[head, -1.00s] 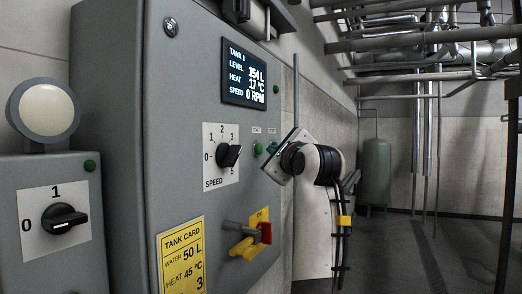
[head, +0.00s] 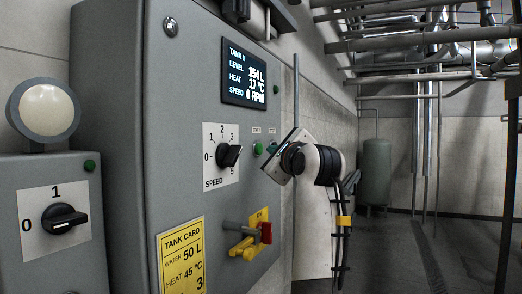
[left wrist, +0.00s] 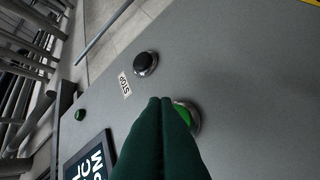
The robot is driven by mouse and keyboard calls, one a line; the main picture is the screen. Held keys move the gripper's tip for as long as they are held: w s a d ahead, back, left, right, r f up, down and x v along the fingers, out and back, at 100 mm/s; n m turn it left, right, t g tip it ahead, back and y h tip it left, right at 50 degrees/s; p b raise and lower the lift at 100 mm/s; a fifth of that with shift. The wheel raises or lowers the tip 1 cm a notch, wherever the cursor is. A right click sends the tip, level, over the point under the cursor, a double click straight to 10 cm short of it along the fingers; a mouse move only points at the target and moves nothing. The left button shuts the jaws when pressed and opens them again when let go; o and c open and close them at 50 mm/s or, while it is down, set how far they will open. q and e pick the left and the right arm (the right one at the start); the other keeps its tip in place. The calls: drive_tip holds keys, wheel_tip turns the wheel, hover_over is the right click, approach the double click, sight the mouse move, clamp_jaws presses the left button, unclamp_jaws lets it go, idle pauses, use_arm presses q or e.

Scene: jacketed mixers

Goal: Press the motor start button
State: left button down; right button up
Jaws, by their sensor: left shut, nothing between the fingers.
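The start button (head: 258,148) is a green round button under a small START label on the grey cabinet. In the left wrist view the green button (left wrist: 184,114) in a metal ring is partly hidden behind my fingertips. My left gripper (head: 272,148) is shut and empty, close in front of the panel beside the button. Its dark green fingers show together in the left wrist view (left wrist: 168,102), their tips overlapping the button; I cannot tell whether they touch it. A black button (left wrist: 145,63) sits beside a STOP label (left wrist: 124,85). My right gripper is not in view.
The display (head: 244,72) reads 154 L, 17 °C and 0 RPM. Below are a black speed knob (head: 229,155) and a red-and-yellow handle (head: 262,235). A second box with a black switch (head: 64,218) stands at left. Pipes (head: 425,75) run behind; floor at right is open.

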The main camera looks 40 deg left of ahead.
use_arm(q)
drive_tip(key=shift+a, duration=0.1)
drive_tip(key=shift+s+a, duration=0.1)
drive_tip(key=shift+a, duration=0.25)
